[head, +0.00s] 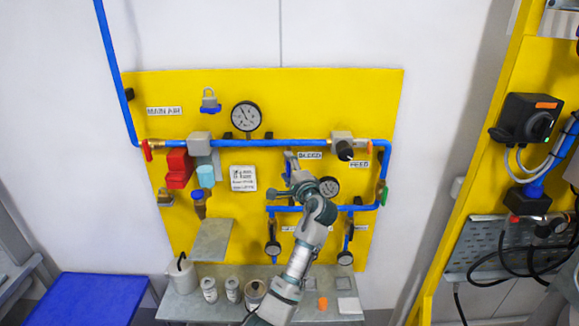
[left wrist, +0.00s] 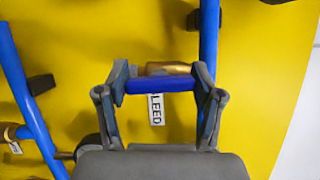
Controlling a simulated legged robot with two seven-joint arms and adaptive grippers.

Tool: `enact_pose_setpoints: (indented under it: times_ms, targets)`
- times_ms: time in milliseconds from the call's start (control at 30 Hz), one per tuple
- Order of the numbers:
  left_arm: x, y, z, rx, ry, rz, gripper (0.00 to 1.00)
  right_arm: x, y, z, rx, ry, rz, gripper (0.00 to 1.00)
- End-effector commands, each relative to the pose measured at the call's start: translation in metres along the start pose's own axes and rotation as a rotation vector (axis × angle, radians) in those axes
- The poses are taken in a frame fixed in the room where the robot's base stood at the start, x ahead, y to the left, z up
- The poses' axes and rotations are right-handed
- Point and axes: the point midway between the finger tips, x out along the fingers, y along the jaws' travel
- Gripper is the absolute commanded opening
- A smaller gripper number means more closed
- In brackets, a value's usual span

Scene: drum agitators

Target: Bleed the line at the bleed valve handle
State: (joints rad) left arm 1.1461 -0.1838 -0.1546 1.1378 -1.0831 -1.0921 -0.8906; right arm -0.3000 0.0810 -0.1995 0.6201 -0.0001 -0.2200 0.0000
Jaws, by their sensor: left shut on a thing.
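The bleed valve handle (left wrist: 160,86) is a blue bar lying crosswise between the two fingers in the left wrist view. A brass fitting (left wrist: 165,69) shows just behind it. My left gripper (left wrist: 162,78) is shut on the handle, one finger at each end. In the head view my left gripper (head: 289,170) is at the yellow panel, just left of and below the bleed label (head: 310,156), and hides most of the valve there. The label (left wrist: 157,109) is partly covered in the wrist view. My right gripper is in neither view.
Blue pipes (head: 290,143) run across the yellow panel (head: 350,90). A gauge (head: 246,116) sits above, and another gauge (head: 329,187) is close right of my gripper. A grey shelf (head: 190,306) with several containers is below. A blue-topped stand (head: 92,300) is at lower left.

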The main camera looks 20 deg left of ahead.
Motion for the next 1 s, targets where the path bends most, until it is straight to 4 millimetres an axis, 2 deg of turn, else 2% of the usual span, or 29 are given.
enact_pose_setpoints:
  times_ms: [300,800,833,900,1000]
  targets:
    - [0.0016,0.0050,0.0010,-0.091,-0.003,0.047,0.31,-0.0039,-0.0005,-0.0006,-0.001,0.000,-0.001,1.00]
    - [0.0026,0.0074,0.0012,-0.105,-0.004,0.056,0.31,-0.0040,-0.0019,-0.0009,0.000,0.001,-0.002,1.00]
    - [0.0027,0.0075,0.0012,-0.105,-0.004,0.057,0.73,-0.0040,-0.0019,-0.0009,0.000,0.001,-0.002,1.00]
    - [0.0027,0.0071,0.0012,-0.104,-0.004,0.056,0.91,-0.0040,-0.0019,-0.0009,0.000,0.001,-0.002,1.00]
    - [0.0023,0.0056,0.0011,-0.104,-0.003,0.053,0.92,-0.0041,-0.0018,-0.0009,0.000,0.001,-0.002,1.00]
